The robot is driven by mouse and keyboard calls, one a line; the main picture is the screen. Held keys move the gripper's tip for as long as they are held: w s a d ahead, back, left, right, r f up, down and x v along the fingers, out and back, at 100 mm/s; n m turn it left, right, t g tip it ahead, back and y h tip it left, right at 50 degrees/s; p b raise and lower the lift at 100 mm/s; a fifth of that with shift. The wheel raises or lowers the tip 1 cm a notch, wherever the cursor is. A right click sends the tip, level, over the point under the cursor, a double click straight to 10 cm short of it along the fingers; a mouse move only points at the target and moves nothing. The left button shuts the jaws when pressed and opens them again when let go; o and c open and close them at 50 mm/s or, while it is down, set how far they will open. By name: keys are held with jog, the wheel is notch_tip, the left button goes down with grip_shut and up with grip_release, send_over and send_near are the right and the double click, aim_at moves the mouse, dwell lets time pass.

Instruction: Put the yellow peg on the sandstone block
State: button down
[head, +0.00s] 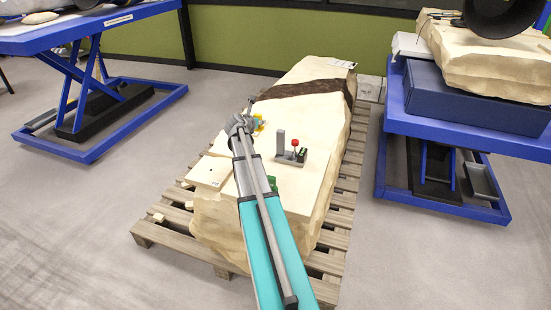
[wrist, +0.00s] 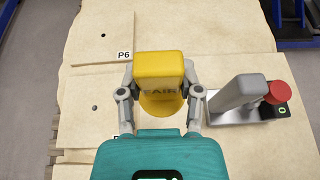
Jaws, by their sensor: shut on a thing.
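The yellow peg (wrist: 158,64) sits between the two fingers of my gripper (wrist: 158,80) in the wrist view, with dark lettering on its face. The fingers are shut on its sides. A little of the yellow peg (head: 258,124) shows beside my gripper (head: 245,120) in the head view; the rest is hidden. The sandstone block (head: 312,185) is a large, pale slab, and its top (wrist: 230,50) fills most of the wrist view under the peg. The peg is over this top; I cannot tell whether it touches.
A grey fixture (head: 281,143) with a red knob (wrist: 278,92) stands on the block, just right of the peg. A P6 label (wrist: 124,55) lies left of it. The block rests on a wooden pallet (head: 350,185). Blue lift tables (head: 120,25) (head: 450,135) stand either side.

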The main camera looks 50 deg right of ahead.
jog(key=s+a+m+g+h, duration=0.1)
jog(key=s+a+m+g, duration=0.3)
jog(key=s+a, duration=1.1)
jog(key=shift+s+a+r+g, duration=0.15)
jog(key=shift+s+r+g, duration=0.05)
jog(key=shift+s+g, duration=0.25)
jog(key=w+d+f+b, duration=0.2)
jog(key=w, duration=0.1)
jog(key=w+d+f+b, duration=0.2)
jog(key=w+f+b, duration=0.1)
jog(key=w+d+f+b, duration=0.2)
jog(key=w+d+f, duration=0.1)
jog(key=shift+w+b, duration=0.3)
jog(key=shift+w, duration=0.1)
jog(key=shift+w+d+f+b, duration=0.4)
jog(key=shift+w+f+b, duration=0.1)
jog(key=shift+b, duration=0.1)
jog(key=shift+w+d+f+b, duration=0.25)
jog(key=shift+w+f+b, duration=0.05)
jog(key=shift+f+b, duration=1.75)
jog(key=shift+f, duration=0.15)
